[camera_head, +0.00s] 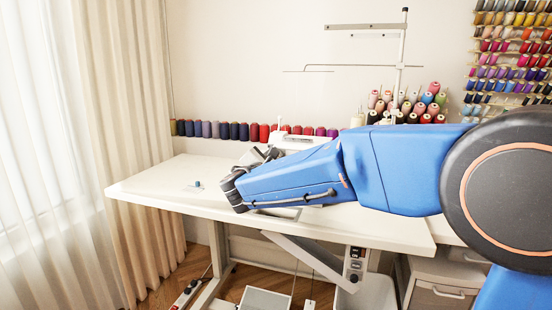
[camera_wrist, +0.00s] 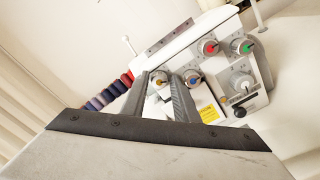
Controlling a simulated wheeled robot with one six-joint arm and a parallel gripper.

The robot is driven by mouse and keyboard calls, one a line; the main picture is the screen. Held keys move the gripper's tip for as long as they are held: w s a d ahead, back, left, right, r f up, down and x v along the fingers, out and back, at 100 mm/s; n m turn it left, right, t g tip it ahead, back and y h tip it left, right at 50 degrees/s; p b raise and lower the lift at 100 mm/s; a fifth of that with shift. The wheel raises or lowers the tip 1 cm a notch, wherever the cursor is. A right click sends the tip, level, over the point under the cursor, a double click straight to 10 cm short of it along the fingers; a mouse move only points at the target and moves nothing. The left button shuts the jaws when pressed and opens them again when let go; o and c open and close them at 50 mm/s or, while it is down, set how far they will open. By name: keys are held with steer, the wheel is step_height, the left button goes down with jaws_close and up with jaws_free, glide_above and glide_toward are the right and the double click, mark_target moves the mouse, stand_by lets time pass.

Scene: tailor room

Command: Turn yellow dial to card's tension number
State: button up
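In the wrist view a white sewing machine (camera_wrist: 178,40) carries several round tension dials on its front. A dial with a yellowish centre (camera_wrist: 158,80) shows between the two fingers of my gripper (camera_wrist: 160,85), partly covered by them. The fingers are apart and point toward the machine's front; whether they touch the dial I cannot tell. A blue-centred dial (camera_wrist: 195,79) is just right of the right finger. A yellow label (camera_wrist: 208,113) with unreadable print is below it; whether it is the task's card I cannot tell. In the head view my arm hides most of the machine (camera_head: 290,140).
Red (camera_wrist: 210,47) and green (camera_wrist: 246,47) dials sit higher, with another dial (camera_wrist: 242,84) and a black knob (camera_wrist: 240,112) at right. The white table (camera_head: 150,186) is mostly clear at left, with a small blue object (camera_head: 197,184). Thread spools (camera_head: 235,131) line the back.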

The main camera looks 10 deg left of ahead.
steer(key=shift+o, duration=0.7)
steer(key=s+a, duration=0.2)
steer(key=s, duration=1.5)
steer(key=shift+s+a, duration=0.15)
steer(key=shift+a, duration=0.1)
